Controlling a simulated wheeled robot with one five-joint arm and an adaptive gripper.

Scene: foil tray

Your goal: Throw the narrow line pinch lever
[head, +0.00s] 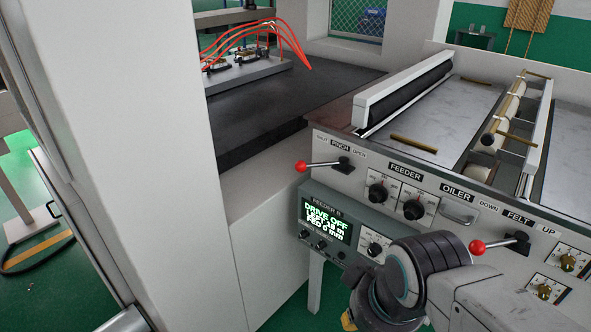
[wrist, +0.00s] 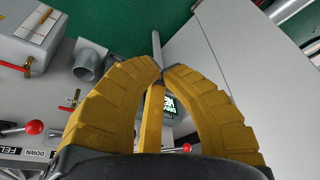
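The pinch lever (head: 322,164) is on the sloped front panel, under a PINCH label with SHUT on its left and OPEN on its right. Its red knob (head: 301,166) points left, to the SHUT side. My gripper (wrist: 161,70) shows three yellow fingers in the wrist view, with the tips together and nothing seen between them. In the head view only a yellow bit of my gripper shows below my dark wrist, low in front of the panel and apart from the lever.
A felt lever (head: 497,244) with a similar red knob is farther right on the panel. Feeder dials (head: 377,192) and an oiler handle (head: 457,212) lie between. The display (head: 327,219) below reads DRIVE OFF. A tall white column (head: 150,130) stands at the left.

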